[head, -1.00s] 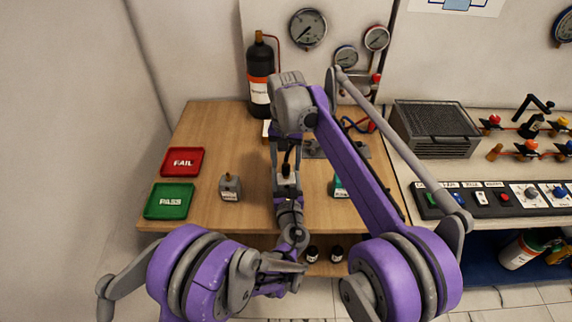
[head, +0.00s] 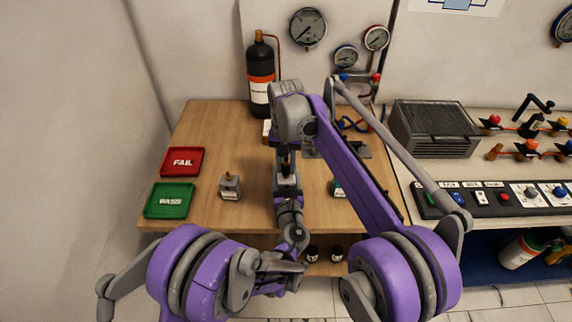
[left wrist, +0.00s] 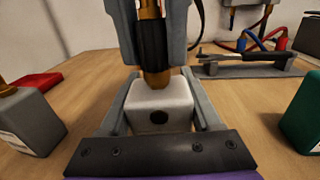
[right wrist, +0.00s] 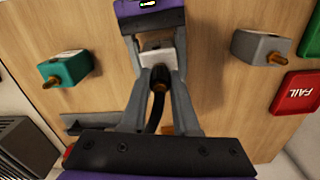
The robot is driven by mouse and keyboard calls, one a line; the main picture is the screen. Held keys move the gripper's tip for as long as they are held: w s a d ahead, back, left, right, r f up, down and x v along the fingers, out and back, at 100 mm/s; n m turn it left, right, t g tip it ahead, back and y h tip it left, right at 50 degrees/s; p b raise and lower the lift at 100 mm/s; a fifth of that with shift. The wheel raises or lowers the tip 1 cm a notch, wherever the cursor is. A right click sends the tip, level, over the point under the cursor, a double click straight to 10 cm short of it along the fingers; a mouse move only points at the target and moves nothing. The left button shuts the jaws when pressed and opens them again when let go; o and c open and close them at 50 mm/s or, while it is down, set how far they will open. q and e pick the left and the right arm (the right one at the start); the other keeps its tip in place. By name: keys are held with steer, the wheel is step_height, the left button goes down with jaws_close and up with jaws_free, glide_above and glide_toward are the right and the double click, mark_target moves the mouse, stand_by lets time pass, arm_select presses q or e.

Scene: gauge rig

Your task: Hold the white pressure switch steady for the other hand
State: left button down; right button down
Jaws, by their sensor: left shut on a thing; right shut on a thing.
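The white pressure switch (left wrist: 160,108) is a small block with a dark round port, clasped between the fingers of my left gripper (left wrist: 165,120) above the wooden bench. My right gripper (right wrist: 157,92) is shut on a black hose end with a brass tip (left wrist: 157,78). That tip points down and meets the top of the white switch in the left wrist view; I cannot tell how deep it sits. In the right wrist view the switch (right wrist: 157,50) is beyond the hose end. In the head view my right arm hides part of both grippers.
A grey switch (head: 230,187) stands left of the grippers and a green one (head: 338,188) right. The red FAIL tray (head: 183,161) and green PASS tray (head: 170,200) lie at the bench's left. A black cylinder (head: 261,85) and a tool rack (left wrist: 250,65) are behind.

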mark_target(286, 161)
steer(key=c, duration=1.3)
jaws_free()
jaws_close()
steer(key=shift+r, duration=0.25)
steer(key=shift+r, duration=2.3)
arm_select(q)
jaws_free()
steer(key=s, duration=0.8)
steer(key=s+d, duration=0.1)
steer(key=s, duration=0.3)
